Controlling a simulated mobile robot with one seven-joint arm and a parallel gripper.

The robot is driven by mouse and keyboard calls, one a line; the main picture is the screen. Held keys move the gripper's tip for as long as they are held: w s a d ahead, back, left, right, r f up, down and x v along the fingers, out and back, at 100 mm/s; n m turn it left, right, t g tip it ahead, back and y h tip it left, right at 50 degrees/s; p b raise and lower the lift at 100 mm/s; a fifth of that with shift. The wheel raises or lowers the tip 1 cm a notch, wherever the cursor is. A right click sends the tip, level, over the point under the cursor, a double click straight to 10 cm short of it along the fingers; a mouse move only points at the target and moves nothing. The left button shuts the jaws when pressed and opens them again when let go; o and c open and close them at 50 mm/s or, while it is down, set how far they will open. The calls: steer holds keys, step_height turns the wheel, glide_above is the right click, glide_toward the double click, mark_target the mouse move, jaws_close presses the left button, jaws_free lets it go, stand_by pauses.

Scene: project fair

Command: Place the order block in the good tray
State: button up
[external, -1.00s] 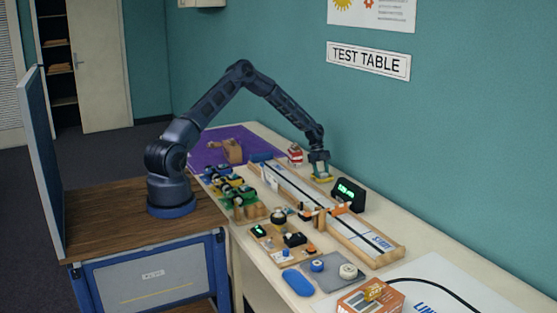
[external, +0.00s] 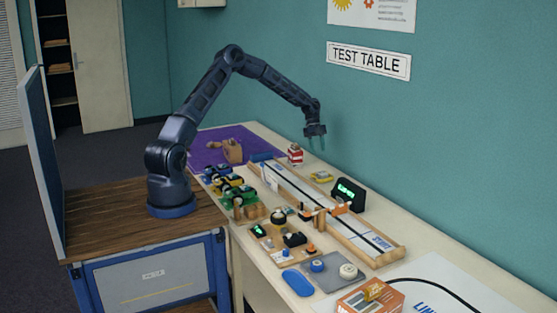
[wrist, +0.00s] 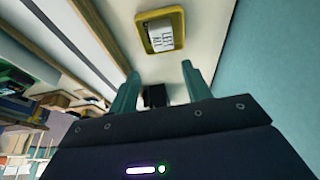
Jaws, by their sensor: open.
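A small yellow tray (external: 321,176) stands on the table against the wall side, between the long track and the wall. In the wrist view the yellow tray (wrist: 161,30) holds a white block (wrist: 165,33) with dark lettering, which may be the order block; the lettering is too small to read surely. The block lies inside the rim. My gripper (external: 315,146) is raised well above the table and the tray. In the wrist view its two green fingers (wrist: 159,72) are apart with nothing between them. No label shows on the tray.
A long wooden track (external: 327,213) runs along the table. A black display with green digits (external: 348,194) stands near the tray, and a red and white object (external: 295,154) is behind it. Small vehicles (external: 228,184) sit left of the track. A purple mat (external: 210,146) lies at the far end.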

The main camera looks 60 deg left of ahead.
steer(key=s+d+r+n+y, duration=0.1)
steer(key=s+d+r+n, duration=0.25)
steer(key=s+r, duration=0.5)
steer(key=s+d+r+n+t+y, duration=0.1)
steer(key=s+d+r+n+y, duration=0.1)
steer(key=s+d+r, duration=0.5)
steer(key=s+d+r+n+y, duration=0.1)
steer(key=s+d+r+n, duration=0.15)
steer(key=s+r, duration=0.85)
steer(key=s+d+r+n+t, duration=0.1)
steer(key=s+n, duration=0.4)
steer(key=s, duration=0.9)
steer(key=s+d+r+n+t, duration=0.1)
steer(key=s+r+n, duration=0.3)
steer(key=s, duration=1.1)
steer(key=shift+d+n+t, duration=0.25)
steer(key=shift+n+t, duration=0.15)
steer(key=shift+t, duration=0.4)
